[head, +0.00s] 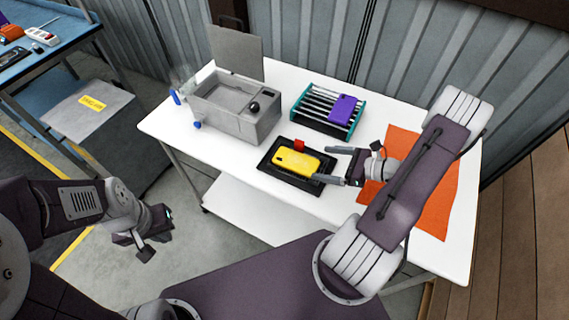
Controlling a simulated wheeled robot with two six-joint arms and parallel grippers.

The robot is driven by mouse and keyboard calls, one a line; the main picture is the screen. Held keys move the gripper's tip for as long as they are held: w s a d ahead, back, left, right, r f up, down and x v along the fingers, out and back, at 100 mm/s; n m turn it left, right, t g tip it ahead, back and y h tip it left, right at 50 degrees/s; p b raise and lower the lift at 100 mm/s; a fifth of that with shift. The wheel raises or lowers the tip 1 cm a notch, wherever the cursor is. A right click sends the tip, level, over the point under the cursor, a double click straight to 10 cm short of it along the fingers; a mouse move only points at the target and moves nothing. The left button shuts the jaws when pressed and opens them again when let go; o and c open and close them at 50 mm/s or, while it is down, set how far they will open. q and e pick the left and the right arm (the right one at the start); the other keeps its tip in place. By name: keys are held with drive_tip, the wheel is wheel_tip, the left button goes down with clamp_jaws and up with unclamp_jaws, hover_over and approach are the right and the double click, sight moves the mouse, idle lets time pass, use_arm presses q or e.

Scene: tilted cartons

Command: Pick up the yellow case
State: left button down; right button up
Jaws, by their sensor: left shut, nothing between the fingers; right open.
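The yellow case (294,161) lies flat on a black tray (270,173) near the front middle of the white table. My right gripper (329,165) is open and empty. Its fingers point left, just right of the yellow case, over or beside the tray's right edge; I cannot tell its exact height. My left gripper (147,251) is shut and empty, low at the left, in front of the table and away from the case.
A purple case (345,108) rests on a teal-ended rack (311,118). A grey open box (250,125) stands behind left. An orange mat (436,212) lies right under my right arm.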

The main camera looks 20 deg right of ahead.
sight(297, 161)
drive_tip(key=x, duration=0.4)
drive_tip(key=shift+p, duration=0.3)
drive_tip(key=x, duration=0.3)
drive_tip(key=p+x, duration=0.1)
drive_tip(key=shift+s+a, duration=0.2)
drive_tip(key=shift+a, duration=0.2)
drive_tip(key=shift+w+a+f, duration=0.2)
drive_tip(key=shift+w, duration=0.1)
drive_tip(key=c, duration=1.8)
